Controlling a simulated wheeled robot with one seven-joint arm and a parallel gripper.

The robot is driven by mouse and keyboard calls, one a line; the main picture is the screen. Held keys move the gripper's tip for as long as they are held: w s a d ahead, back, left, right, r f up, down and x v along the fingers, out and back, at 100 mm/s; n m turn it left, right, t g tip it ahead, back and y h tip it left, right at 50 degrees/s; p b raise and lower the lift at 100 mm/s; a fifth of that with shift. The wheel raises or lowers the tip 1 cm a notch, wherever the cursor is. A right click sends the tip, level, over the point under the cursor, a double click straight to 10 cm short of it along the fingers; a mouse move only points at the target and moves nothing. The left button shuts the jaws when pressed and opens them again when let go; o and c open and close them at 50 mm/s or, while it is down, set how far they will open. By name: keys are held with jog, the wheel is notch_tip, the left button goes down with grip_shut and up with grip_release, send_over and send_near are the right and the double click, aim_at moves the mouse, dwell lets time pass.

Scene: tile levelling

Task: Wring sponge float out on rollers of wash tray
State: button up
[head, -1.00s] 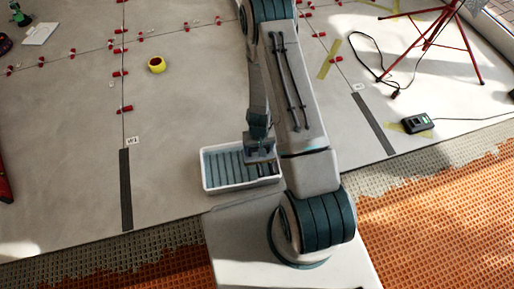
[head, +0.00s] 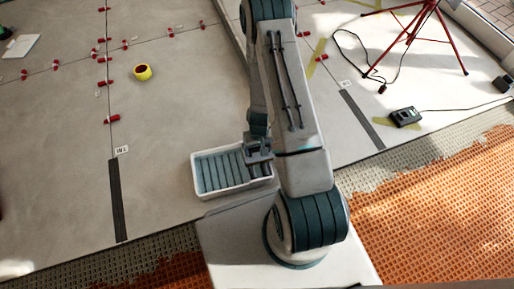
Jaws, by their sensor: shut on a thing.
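The wash tray (head: 196,184) is a white-rimmed box on the pale floor beside my base. Teal-grey rollers (head: 218,172) lie side by side across its inside. My gripper (head: 259,158) is low over the tray's right end, pointing down. It is shut on what appears to be the sponge float, which is mostly hidden by the gripper and my arm. I cannot tell whether the float touches the rollers.
A yellow tape roll (head: 142,72) and several red clips (head: 111,119) along the tile joints are farther off. A red tripod (head: 440,35) and a black box with a cable (head: 405,117) stand at right. Orange matting (head: 440,200) lies in front.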

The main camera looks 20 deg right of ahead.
jog(key=shift+s+d, duration=0.1)
jog(key=shift+d, duration=0.5)
jog(key=shift+w+a+f, duration=0.1)
jog(key=shift+w+a, duration=0.05)
jog(key=shift+a, duration=1.35)
jog(key=shift+w+a, duration=0.15)
jog(key=shift+a, duration=1.35)
jog(key=shift+s+d+r, duration=0.1)
jog(key=shift+d, duration=0.95)
jog(key=shift+s+d+r, duration=0.1)
jog(key=shift+d, duration=1.05)
jog(key=shift+s+d+f+b, duration=0.15)
jog(key=shift+d+b, duration=0.2)
jog(key=shift+d, duration=0.45)
jog(key=shift+w+a, duration=0.2)
jog(key=shift+a, duration=1.3)
jog(key=shift+w+a, duration=0.15)
jog(key=shift+a, duration=1.35)
notch_tip(320, 180, up, 7)
jog(key=p, duration=0.5)
jog(key=shift+w, duration=0.1)
